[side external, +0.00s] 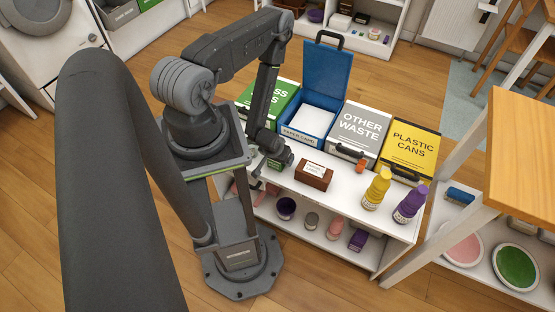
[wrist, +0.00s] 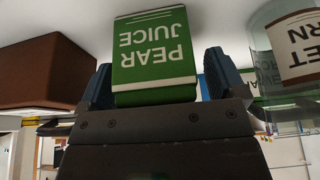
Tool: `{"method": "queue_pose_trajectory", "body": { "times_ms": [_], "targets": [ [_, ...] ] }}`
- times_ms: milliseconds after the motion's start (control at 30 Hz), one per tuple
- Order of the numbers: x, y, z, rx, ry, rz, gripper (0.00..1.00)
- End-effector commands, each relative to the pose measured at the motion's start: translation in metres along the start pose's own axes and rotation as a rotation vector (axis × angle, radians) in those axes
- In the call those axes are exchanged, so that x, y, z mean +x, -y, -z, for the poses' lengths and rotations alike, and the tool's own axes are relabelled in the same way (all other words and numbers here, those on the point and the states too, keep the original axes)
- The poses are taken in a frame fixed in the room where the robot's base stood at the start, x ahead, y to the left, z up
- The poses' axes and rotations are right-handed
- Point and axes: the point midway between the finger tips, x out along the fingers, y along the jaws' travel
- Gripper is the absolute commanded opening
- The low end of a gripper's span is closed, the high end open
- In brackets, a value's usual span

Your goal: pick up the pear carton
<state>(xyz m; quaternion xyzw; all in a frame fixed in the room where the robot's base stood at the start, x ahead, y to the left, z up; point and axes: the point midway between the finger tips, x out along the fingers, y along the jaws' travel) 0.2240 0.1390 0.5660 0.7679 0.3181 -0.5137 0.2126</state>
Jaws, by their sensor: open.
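The pear carton (wrist: 153,55) is a green box with a white "PEAR JUICE" label, upside down in the wrist view. It sits between the two blue fingers of my gripper (wrist: 160,78), one on each side. In the side view my gripper (side external: 264,176) is low at the left end of the white shelf unit, and the carton cannot be made out clearly there.
A brown box (side external: 313,176) is close beside my gripper; it also shows in the wrist view (wrist: 45,72). A glass jar (wrist: 296,48) is close on the other side. Yellow (side external: 377,187) and purple (side external: 411,203) bottles stand further right. Waste bins, including an open blue one (side external: 310,120), line the back.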

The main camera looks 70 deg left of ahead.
Motion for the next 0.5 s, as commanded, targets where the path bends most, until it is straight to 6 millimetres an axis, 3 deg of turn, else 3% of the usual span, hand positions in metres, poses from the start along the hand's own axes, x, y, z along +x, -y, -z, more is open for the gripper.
{"method": "queue_pose_trajectory", "body": {
  "times_ms": [100,500],
  "targets": [
    [-0.0003,0.0,0.0001,0.0,0.0,0.0,0.88],
    [-0.0005,-0.0001,0.0002,0.0,0.0,0.0,0.5]
  ]
}}
